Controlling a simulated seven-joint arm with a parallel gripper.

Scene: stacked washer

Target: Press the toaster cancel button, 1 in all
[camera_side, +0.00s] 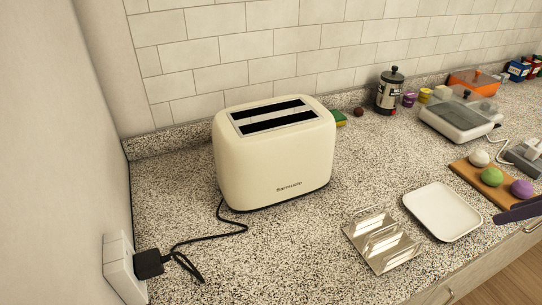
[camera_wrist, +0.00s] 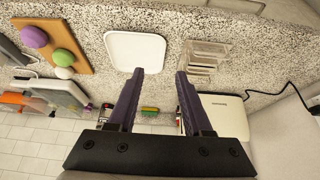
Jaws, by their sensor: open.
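The cream toaster (camera_side: 275,155) stands upright on the speckled counter near the left wall, with two dark slots on top and lettering low on its front. No cancel button can be made out in either view. In the wrist view the toaster (camera_wrist: 226,116) shows at the right, partly behind one finger. My gripper (camera_wrist: 159,73) is open and empty, its two dark purple fingers apart, and it does not touch the toaster. In the side view only a dark finger part (camera_side: 518,211) shows at the right edge, well to the right of the toaster.
A white plate (camera_side: 443,211) and a clear rack (camera_side: 381,240) lie between my gripper and the toaster. A board (camera_side: 500,185) with coloured balls is at the right. A black cord (camera_side: 215,238) runs to a wall plug. A French press (camera_side: 390,92) stands behind.

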